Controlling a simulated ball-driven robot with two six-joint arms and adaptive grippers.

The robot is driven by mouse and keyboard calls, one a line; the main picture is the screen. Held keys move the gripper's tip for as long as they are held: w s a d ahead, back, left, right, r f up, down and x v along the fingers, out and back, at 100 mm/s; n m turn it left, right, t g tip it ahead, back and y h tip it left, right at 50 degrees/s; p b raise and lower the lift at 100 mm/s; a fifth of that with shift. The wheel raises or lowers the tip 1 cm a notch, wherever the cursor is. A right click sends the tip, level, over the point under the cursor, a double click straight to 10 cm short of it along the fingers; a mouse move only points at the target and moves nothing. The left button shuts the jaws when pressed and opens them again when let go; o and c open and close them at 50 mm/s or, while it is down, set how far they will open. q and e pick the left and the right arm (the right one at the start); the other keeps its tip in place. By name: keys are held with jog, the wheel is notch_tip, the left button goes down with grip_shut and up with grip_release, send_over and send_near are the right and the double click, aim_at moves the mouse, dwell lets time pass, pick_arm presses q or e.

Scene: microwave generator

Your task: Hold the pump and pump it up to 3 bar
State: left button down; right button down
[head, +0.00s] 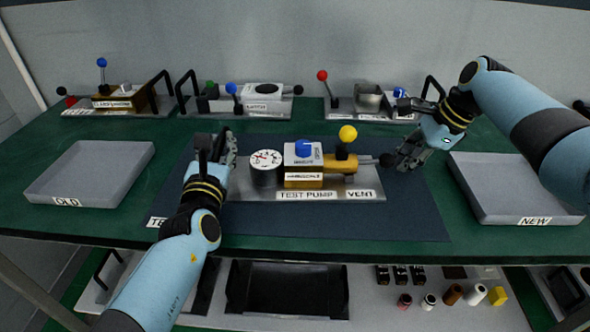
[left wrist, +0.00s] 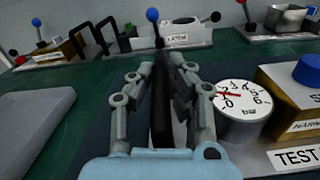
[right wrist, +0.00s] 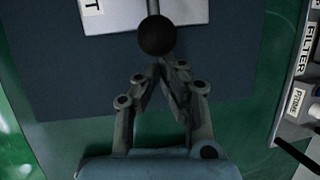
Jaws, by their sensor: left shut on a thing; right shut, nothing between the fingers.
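The test pump has a grey base plate (head: 367,183), a brass body (head: 303,181), a blue knob, a yellow ball knob (head: 348,133) and a white round gauge (head: 266,160). The gauge also shows in the left wrist view (left wrist: 241,98); red marks show on its dial, but I cannot read it surely. My left gripper (head: 222,150) is shut on the pump's black upright handle (left wrist: 161,115), left of the gauge. The pump lever's black ball (head: 387,160) sticks out at the right. My right gripper (right wrist: 158,68) is shut and empty, its fingertips close beside that ball (right wrist: 157,36).
A grey OLD tray (head: 88,172) stands at the left and a NEW tray (head: 510,190) at the right, both empty. Several units with levers and handles line the back. A lower shelf holds small parts (head: 453,294).

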aim_at(390, 161)
jog(key=shift+a, duration=0.4)
jog(key=shift+s+a, duration=0.1)
jog(key=shift+a, duration=0.55)
jog(key=shift+a, duration=0.75)
jog(key=shift+w+d, duration=0.2)
jog(key=shift+d, duration=2.85)
